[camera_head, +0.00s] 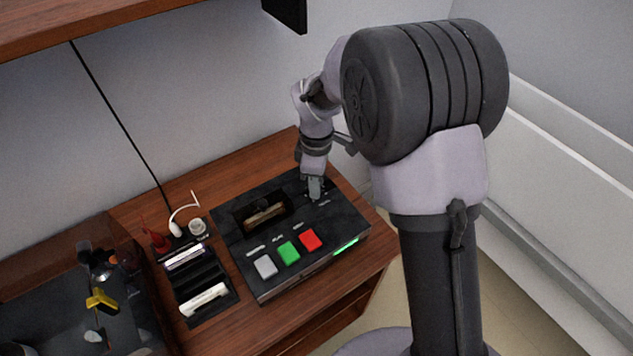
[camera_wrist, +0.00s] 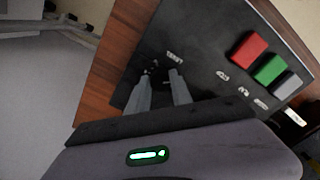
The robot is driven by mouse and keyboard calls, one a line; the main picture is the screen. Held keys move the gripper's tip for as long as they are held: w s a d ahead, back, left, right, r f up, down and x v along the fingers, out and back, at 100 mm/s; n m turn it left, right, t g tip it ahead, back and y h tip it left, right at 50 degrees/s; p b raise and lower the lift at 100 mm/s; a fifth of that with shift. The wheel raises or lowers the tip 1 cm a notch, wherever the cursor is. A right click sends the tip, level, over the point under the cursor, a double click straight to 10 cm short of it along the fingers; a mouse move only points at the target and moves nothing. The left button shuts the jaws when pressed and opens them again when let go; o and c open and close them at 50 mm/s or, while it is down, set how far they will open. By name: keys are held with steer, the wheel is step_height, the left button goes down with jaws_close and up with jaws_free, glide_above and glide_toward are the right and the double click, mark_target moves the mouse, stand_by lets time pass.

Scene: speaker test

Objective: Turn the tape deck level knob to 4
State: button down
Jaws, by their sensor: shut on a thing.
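The tape deck (camera_head: 342,222) is a black box on a wooden table, with a cassette bay (camera_head: 264,213) and grey (camera_head: 265,266), green (camera_head: 288,252) and red (camera_head: 311,240) buttons. My gripper (camera_head: 314,196) points down at the deck's far right part. In the wrist view, my gripper's two fingertips (camera_wrist: 160,73) are close around the small dark level knob (camera_wrist: 154,71), shut on it. The fingers hide much of the knob, and its pointer and scale numbers are too small and dark to read. The deck (camera_wrist: 205,45) and its red button (camera_wrist: 249,49) also show there.
A black rack (camera_head: 197,278) with white-edged cassettes stands left of the deck. A red item (camera_head: 158,241) and a white cable (camera_head: 181,213) lie behind it. A dark-topped box (camera_head: 45,300) with a yellow item is further left. A wooden shelf (camera_head: 90,22) hangs above.

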steer(key=m+p, duration=0.1)
steer(key=m, duration=0.3)
steer(key=shift+r+m+p, duration=0.1)
steer(key=shift+m+p, duration=0.25)
steer(key=shift+m, duration=0.05)
steer(key=m, duration=0.5)
steer(key=shift+m+p, duration=0.3)
steer(key=m, duration=0.5)
steer(key=shift+a, duration=0.1)
steer(key=m, duration=0.5)
steer(key=shift+m+b, duration=0.35)
steer(key=shift+m, duration=0.05)
steer(key=c, duration=1.1)
jaws_free()
steer(key=shift+c, duration=0.2)
